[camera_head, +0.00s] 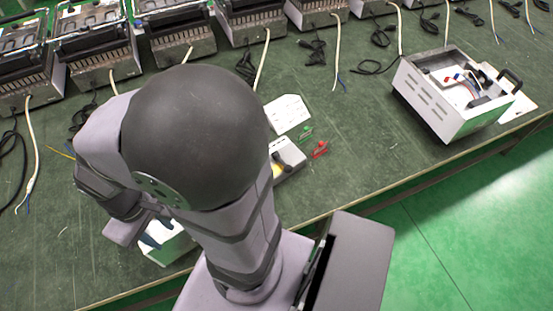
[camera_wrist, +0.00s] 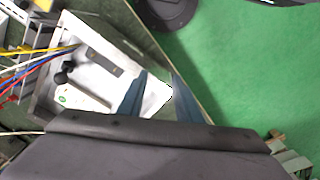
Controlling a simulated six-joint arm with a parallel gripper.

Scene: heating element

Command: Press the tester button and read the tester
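A light grey box that looks like the tester (camera_head: 286,158) sits on the bench, partly hidden behind my arm in the head view. A yellow spot shows at its arm side; no button or reading can be made out. A red clip (camera_head: 320,149) and a green clip (camera_head: 306,133) lie beside it. My gripper (camera_wrist: 158,95) has its two blue-grey fingers apart, with nothing seen between them. The fingers overlap the edge of a white open box (camera_wrist: 90,75) in the wrist view; contact cannot be told. In the head view, a white box (camera_head: 170,250) shows at my gripper, mostly hidden.
Coloured wires (camera_wrist: 35,65) run into the wrist-view box from the left. A white card (camera_head: 287,113) lies behind the tester. An open white appliance (camera_head: 440,100) stands at the right. Several heater units line the back. The bench's front edge drops to green floor (camera_head: 440,230).

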